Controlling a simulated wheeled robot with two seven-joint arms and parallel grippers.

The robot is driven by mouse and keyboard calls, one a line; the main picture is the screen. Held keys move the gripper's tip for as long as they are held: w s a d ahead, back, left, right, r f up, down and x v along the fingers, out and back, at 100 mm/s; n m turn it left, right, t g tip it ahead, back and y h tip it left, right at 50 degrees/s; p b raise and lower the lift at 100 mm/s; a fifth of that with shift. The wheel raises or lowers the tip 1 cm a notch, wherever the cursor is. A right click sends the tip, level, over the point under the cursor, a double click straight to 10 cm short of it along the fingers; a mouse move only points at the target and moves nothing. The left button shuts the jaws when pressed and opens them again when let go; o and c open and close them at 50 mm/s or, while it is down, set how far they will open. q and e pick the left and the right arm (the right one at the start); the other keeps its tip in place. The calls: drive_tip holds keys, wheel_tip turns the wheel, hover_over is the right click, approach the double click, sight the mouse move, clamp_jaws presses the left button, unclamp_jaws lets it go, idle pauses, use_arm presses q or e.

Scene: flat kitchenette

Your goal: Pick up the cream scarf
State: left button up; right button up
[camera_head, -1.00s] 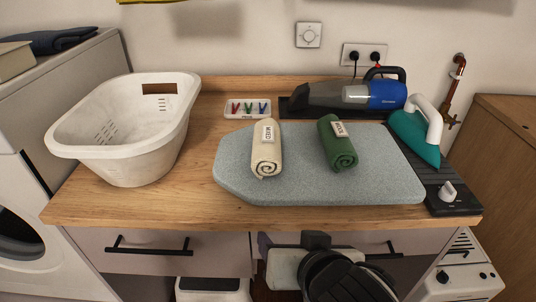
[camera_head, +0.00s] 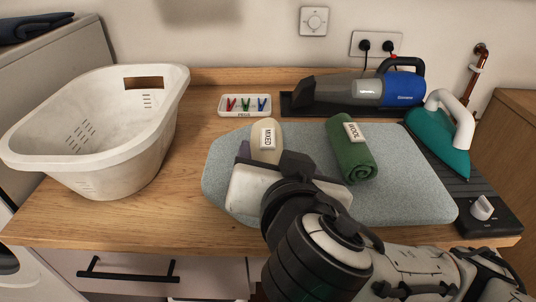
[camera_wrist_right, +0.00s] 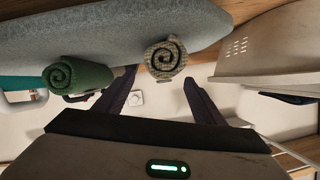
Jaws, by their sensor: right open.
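The cream scarf (camera_head: 256,145) is rolled up, with a tag reading MIXED, on the grey ironing pad (camera_head: 400,195). My right gripper (camera_head: 269,162) is at its near end in the head view, covering its lower part. In the right wrist view the scarf's spiral end (camera_wrist_right: 165,58) shows between the two dark fingers of the right gripper (camera_wrist_right: 159,75). The fingers are apart, with nothing visibly held. Whether they touch the scarf I cannot tell. My left gripper is out of view.
A green rolled scarf (camera_head: 352,155) tagged WOOL lies just right of the cream one. A white basket (camera_head: 110,150) stands left. A peg tray (camera_head: 245,105), handheld vacuum (camera_head: 360,90) and iron (camera_head: 440,140) are behind and right. Bare wood lies between basket and pad.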

drive_tip(key=x, duration=0.5)
drive_tip(key=shift+w+a+f, duration=0.1)
drive_tip(key=shift+w+f, duration=0.05)
drive_tip(key=shift+f, duration=0.35)
drive_tip(key=c, duration=0.9)
